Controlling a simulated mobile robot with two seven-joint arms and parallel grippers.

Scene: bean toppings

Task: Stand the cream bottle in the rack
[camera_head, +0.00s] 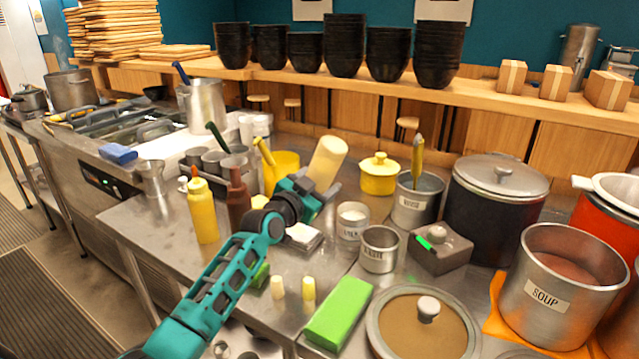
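The cream bottle (327,158) is a pale cream cylinder, tilted with its top to the right, above the steel counter. My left gripper (318,190), on the teal arm from the lower left, is at the bottle's lower end with its fingers around it. It appears shut on the bottle, though the contact is partly hidden. A row of grey round holders (212,160), which may be the rack, stands to the left beside the white containers. A yellow bottle (202,211) and a brown bottle (238,198) stand upright left of the gripper. My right gripper is not in view.
A yellow tub (283,168) is behind my gripper and a yellow lidded pot (379,174) to its right. Steel cans (379,250), a green block (339,312) and a large soup pot (560,285) crowd the front and right. Counter space is clear left of the yellow bottle.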

